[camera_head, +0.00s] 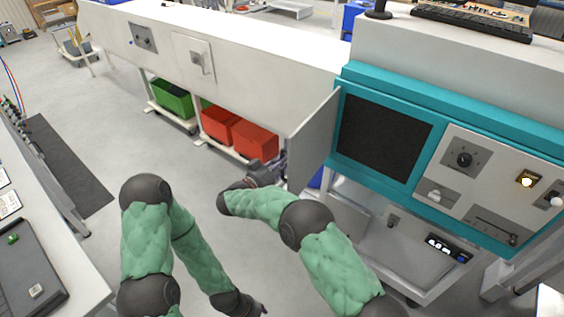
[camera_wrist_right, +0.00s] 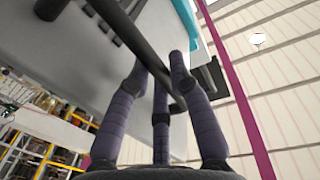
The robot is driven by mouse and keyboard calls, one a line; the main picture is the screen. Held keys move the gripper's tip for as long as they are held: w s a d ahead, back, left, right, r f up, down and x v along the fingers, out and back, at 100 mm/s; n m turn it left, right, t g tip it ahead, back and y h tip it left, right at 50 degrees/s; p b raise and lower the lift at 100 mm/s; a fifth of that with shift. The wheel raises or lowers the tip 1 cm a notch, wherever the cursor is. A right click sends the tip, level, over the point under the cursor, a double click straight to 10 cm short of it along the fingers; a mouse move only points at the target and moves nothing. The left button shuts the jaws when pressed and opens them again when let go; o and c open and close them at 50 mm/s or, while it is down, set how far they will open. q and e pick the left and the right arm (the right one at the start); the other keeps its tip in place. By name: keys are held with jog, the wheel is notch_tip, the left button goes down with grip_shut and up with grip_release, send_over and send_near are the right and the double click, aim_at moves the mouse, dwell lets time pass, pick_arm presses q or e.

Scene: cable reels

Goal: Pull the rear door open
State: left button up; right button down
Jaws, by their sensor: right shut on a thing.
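The door (camera_head: 313,143) is a plain grey panel at the left edge of the teal cabinet (camera_head: 395,85). In the head view it stands out at an angle from the cabinet, beside a dark square area (camera_head: 382,138). My right gripper (camera_head: 278,168) is at the door's lower left edge. In the right wrist view, my right gripper's fingers (camera_wrist_right: 165,85) close around a dark bar handle (camera_wrist_right: 143,48) on a grey panel (camera_wrist_right: 85,50). My left gripper (camera_head: 258,309) hangs low at the bottom edge of the head view, away from the door; its fingers are too small to tell.
Red bins (camera_head: 254,139) and a green bin (camera_head: 172,98) stand under the long white bench (camera_head: 270,42). A control panel (camera_head: 480,180) with knobs is right of the dark square. A white table (camera_head: 60,240) stands at left. Grey floor (camera_head: 110,95) between is clear.

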jog(key=c, duration=1.1)
grip_release()
jog(key=v, duration=0.7)
jog(key=shift+s+a, duration=0.15)
jog(key=shift+s, duration=0.1)
